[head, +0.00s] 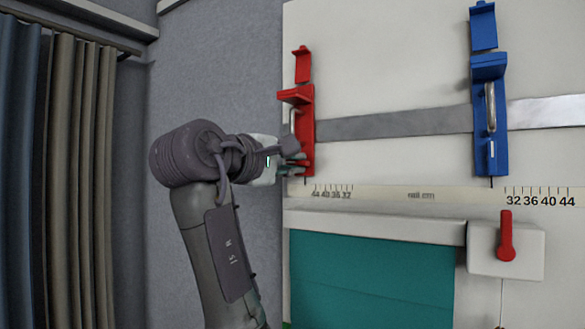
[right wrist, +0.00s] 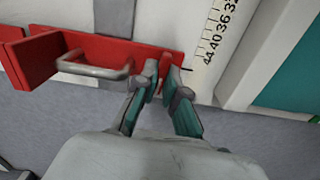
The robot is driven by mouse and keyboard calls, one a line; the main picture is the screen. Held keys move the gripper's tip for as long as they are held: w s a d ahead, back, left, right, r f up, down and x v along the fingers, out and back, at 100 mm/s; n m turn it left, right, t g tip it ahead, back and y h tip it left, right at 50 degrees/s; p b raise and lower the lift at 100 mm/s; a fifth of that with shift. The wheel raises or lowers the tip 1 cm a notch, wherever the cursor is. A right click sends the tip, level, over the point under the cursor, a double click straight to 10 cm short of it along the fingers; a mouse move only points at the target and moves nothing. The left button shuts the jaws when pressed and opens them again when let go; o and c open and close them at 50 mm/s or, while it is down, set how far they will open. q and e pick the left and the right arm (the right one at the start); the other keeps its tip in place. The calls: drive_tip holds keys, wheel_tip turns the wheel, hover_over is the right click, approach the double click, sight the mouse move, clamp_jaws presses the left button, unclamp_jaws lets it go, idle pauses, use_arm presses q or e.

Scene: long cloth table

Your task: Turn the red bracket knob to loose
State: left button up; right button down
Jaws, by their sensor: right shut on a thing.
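The red bracket (head: 307,135) is mounted upright on the pale wall panel, at the left end of a grey rail. It also shows in the right wrist view (right wrist: 110,52), lying across the picture with its metal handle (right wrist: 95,70). My right gripper (head: 297,158) is at the lower end of the bracket, below the handle. In the right wrist view its fingertips (right wrist: 164,82) are close together at that end, shut on the red knob. My left gripper is not in view.
A blue bracket (head: 490,115) sits further right on the grey rail (head: 395,126). A printed scale strip (head: 420,195) runs below. A red lever (head: 506,236) on a white box and a teal panel (head: 370,275) are lower down. Curtains (head: 75,170) hang at left.

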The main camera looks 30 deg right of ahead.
drive_tip(key=shift+n, duration=0.5)
drive_tip(key=c, duration=1.2)
unclamp_jaws()
drive_tip(key=shift+a, duration=0.1)
drive_tip(key=shift+c, duration=0.2)
drive_tip(key=v, duration=0.8)
drive_tip(key=shift+w, duration=0.1)
drive_tip(key=shift+f, duration=0.1)
